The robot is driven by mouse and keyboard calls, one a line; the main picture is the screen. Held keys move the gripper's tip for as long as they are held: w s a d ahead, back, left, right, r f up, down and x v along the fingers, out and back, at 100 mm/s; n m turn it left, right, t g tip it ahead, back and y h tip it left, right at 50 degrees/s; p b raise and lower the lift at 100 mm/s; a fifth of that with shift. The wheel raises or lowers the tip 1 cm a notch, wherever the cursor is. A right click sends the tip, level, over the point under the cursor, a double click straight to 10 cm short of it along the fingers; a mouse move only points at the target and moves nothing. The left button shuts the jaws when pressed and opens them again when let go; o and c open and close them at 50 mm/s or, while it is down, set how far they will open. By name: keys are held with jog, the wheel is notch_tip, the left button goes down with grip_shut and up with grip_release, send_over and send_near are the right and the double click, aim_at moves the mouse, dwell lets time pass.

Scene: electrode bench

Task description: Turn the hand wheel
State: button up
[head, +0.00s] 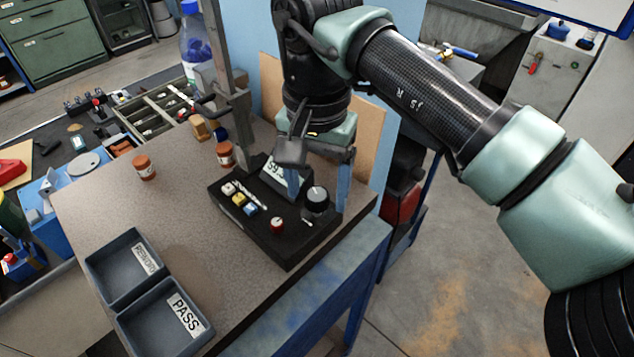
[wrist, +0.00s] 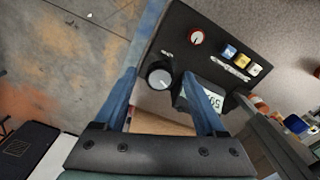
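A black box with controls (head: 264,228) sits on the bench top. At its right end is a dark round knob with a pale mark (head: 316,194), which looks like the hand wheel. It also shows in the wrist view (wrist: 159,77), between my finger ends. My gripper (wrist: 159,73) is open, with one blue finger on each side of the knob and gaps visible. Whether the fingers reach down to the knob's level is unclear.
The box also carries a red knob (head: 277,224) and several small coloured buttons (head: 239,199). The display stands close beside my fingers. Two grey trays (head: 120,297) lie front left, one marked PASS. The bench's right edge is near.

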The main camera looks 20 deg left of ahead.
grip_shut()
jog(key=shift+m, duration=0.4)
